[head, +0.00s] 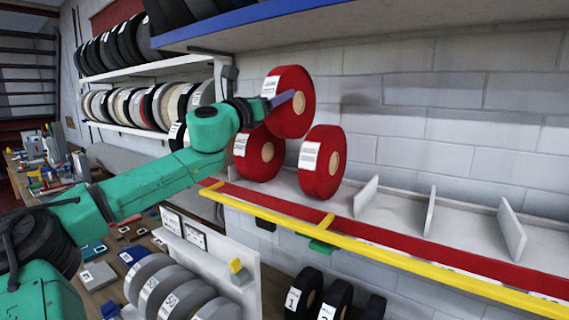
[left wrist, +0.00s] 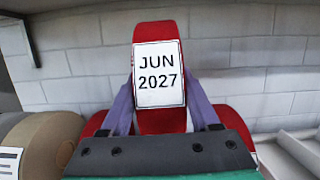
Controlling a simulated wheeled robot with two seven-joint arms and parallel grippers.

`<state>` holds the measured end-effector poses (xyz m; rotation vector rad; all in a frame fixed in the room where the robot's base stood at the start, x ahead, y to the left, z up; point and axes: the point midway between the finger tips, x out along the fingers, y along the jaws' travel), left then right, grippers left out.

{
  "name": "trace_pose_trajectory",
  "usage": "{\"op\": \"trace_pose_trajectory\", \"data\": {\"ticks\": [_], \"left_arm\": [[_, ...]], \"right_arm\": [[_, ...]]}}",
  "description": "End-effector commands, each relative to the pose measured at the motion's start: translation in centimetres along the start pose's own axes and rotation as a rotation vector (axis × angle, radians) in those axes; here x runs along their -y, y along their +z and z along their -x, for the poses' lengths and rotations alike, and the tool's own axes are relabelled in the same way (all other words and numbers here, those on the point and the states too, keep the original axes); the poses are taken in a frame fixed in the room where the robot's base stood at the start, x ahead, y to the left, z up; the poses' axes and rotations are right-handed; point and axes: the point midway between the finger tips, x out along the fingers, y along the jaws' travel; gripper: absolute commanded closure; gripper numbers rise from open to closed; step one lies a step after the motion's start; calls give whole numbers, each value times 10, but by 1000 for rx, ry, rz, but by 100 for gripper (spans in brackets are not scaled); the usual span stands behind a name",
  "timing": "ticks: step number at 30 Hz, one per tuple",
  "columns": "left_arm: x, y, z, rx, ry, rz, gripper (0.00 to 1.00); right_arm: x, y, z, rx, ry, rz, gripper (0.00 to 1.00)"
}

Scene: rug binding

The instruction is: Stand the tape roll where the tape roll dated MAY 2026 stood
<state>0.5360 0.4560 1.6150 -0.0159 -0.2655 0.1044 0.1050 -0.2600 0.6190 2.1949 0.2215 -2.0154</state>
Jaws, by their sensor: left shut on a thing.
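My left gripper (head: 285,99) is shut on a red tape roll (head: 300,112) and holds it upright above the shelf. In the left wrist view, the held roll (left wrist: 160,31) has a white label reading JUN 2027 between my purple fingers. Two more red tape rolls stand on the white shelf (head: 395,212): a left one (head: 270,172), just below the held roll, and a right one (head: 329,181). Their white labels are too small to read, so I cannot see MAY 2026. My right gripper is not in view.
Upright white dividers (head: 430,211) part empty bays to the right of the rolls. A yellow rail (head: 400,262) and red strip run along the shelf front. A blue-edged shelf (head: 250,20) hangs above. Numbered black rolls (head: 304,292) and grey rolls (head: 165,290) stand below.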

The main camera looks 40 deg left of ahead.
Motion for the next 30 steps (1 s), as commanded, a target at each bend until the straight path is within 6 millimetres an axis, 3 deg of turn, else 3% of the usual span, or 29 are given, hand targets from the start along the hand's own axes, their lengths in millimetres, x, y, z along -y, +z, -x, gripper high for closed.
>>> {"op": "trace_pose_trajectory", "data": {"ticks": [4, 6, 10, 14, 19, 26, 27, 29, 30], "left_arm": [[1, -19, 7, 9, -5, 8, 100], [-1, -51, 15, 8, -1, 3, 100], [-2, -90, 25, 7, -2, 1, 100], [-3, -104, 29, 5, -1, -1, 100], [-4, -135, 37, 5, 0, -1, 100], [-4, -135, 36, 2, 0, -1, 100], [-4, -137, 36, -2, 0, 0, 34], [-4, -138, 36, -3, 0, 0, 11], [-4, -137, 36, -3, 0, 0, 7]], "right_arm": [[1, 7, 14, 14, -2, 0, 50], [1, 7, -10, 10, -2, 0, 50], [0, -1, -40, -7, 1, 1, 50], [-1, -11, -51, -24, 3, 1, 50], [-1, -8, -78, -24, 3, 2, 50], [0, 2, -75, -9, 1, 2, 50], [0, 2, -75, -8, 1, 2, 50], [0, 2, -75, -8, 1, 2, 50], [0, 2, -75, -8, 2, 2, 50]]}}
